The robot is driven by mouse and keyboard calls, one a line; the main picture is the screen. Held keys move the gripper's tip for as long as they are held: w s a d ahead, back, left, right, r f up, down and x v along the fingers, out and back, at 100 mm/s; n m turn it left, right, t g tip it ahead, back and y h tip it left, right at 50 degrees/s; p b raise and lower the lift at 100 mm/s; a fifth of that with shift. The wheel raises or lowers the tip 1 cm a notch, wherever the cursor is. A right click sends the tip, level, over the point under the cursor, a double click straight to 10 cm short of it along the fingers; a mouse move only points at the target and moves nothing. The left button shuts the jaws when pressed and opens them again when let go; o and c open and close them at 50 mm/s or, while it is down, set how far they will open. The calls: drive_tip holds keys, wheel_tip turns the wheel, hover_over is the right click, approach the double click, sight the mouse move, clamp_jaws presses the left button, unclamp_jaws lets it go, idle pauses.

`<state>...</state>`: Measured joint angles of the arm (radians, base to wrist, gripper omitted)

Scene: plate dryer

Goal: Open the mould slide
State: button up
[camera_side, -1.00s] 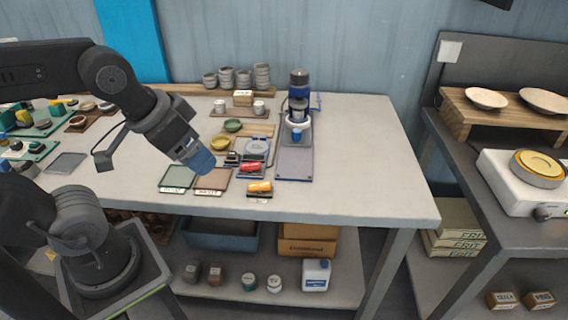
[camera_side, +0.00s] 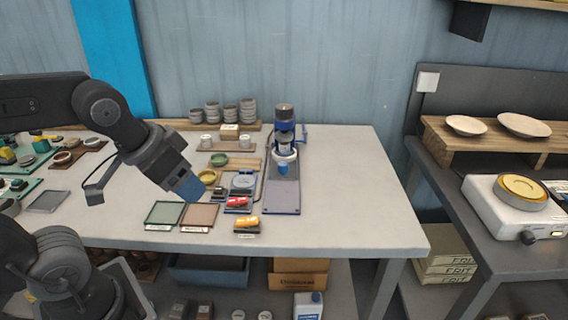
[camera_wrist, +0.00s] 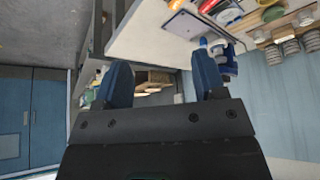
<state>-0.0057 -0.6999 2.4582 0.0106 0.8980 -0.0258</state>
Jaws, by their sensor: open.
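The blue and grey press-like device (camera_side: 285,150), which seems to hold the mould slide, stands on a grey-violet base plate (camera_side: 283,198) at the middle of the table. A small blue part shows low on its front. I cannot tell the slide's position. The device also shows in the wrist view (camera_wrist: 228,62), near the upper right. My gripper (camera_side: 192,190) is left of the device, above the table's front part near the green and brown trays. Its blue fingers (camera_wrist: 162,85) are apart with nothing between them.
A red piece (camera_side: 237,202) and an orange piece (camera_side: 247,222) lie between my gripper and the base plate. Stacked grey cups (camera_side: 230,113) stand behind. A green tray (camera_side: 165,213) and a brown tray (camera_side: 199,216) lie in front. The table's right side is clear.

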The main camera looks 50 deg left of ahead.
drive_tip(key=w, duration=0.3)
drive_tip(key=w+a+r+n, duration=0.1)
drive_tip(key=w, duration=0.2)
drive_tip(key=w+a+r+n+y, duration=0.1)
drive_tip(key=w, duration=0.2)
drive_tip(key=shift+w+a+g, duration=0.15)
drive_tip(key=shift+w+g, duration=0.1)
drive_tip(key=shift+g, duration=0.05)
drive_tip(key=shift+c, duration=0.6)
drive_tip(key=n+g+y, duration=0.1)
drive_tip(key=n+y, duration=0.1)
drive_tip(key=n, duration=0.3)
approach(283, 164)
drive_tip(key=x, duration=1)
drive_tip(key=shift+w+a+f, duration=0.15)
drive_tip(key=shift+f, duration=0.2)
clamp_jaws()
